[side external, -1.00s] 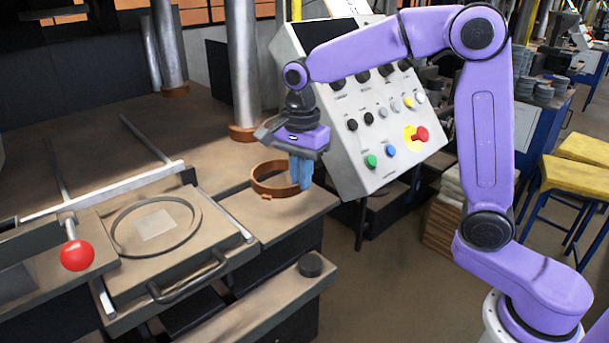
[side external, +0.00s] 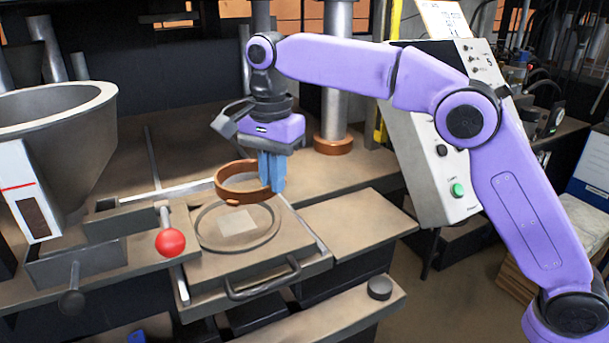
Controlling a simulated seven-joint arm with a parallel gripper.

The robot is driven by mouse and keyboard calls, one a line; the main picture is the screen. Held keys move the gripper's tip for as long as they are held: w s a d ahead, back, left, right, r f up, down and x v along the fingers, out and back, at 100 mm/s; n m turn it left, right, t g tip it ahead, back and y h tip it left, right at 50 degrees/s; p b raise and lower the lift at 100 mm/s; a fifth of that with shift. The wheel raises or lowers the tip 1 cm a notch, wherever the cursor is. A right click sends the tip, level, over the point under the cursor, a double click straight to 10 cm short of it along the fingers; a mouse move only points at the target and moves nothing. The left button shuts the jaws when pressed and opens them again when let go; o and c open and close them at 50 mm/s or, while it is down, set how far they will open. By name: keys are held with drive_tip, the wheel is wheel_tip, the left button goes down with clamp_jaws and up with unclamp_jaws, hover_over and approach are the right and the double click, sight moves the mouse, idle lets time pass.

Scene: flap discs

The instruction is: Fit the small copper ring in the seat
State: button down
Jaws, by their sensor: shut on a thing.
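The small copper ring (side external: 236,198) is held by its right side in the blue fingers of my gripper (side external: 272,184), which is shut on it. The ring looks about level. The seat (side external: 238,251) is a thin round outline on a flat sliding plate, with a pale square patch in its middle. In the picture the ring covers part of the seat's far edge. The ring appears to be in the air above the seat's far side; the exact height and centring cannot be told from this one view.
A red ball knob (side external: 170,242) on a lever stands left of the plate. The plate's dark handle (side external: 262,280) is in front. A column with a copper collar (side external: 333,144) stands behind. A hopper (side external: 60,130) is at left, a control box (side external: 430,170) at right.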

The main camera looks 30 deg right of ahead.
sight(259, 201)
drive_tip(key=a, duration=0.2)
drive_tip(key=r, duration=0.1)
drive_tip(key=shift+s+a+n, duration=0.3)
drive_tip(key=shift+a, duration=0.1)
drive_tip(key=shift+a+f, duration=0.15)
drive_tip(key=shift+f, duration=2.1)
drive_tip(key=shift+w+a, duration=0.1)
drive_tip(key=shift+f, duration=1.4)
idle(1.1)
idle(0.4)
drive_tip(key=c, duration=1.2)
unclamp_jaws()
drive_tip(key=shift+o, duration=0.2)
drive_tip(key=shift+f, duration=0.1)
